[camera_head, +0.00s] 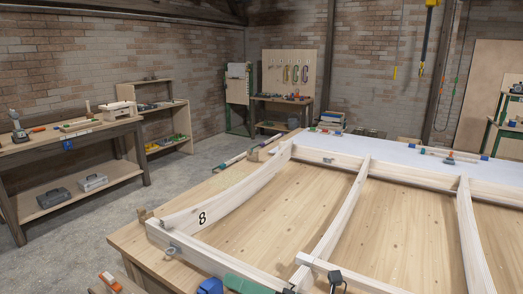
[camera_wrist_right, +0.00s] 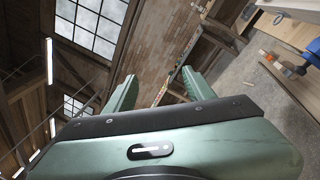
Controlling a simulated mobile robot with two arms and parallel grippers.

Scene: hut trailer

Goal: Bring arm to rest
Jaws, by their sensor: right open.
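My right gripper (camera_wrist_right: 158,80) shows in the wrist view as a green body with a dark bar and two green fingers standing apart. It is open, and nothing is between the fingers. In the head view a green part (camera_head: 246,285) at the bottom edge, by the near side of the wooden frame, looks like part of this gripper; most of it is cut off. My left gripper is not in view.
A workbench (camera_head: 70,134) stands left. Grey floor (camera_head: 85,225) lies between.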

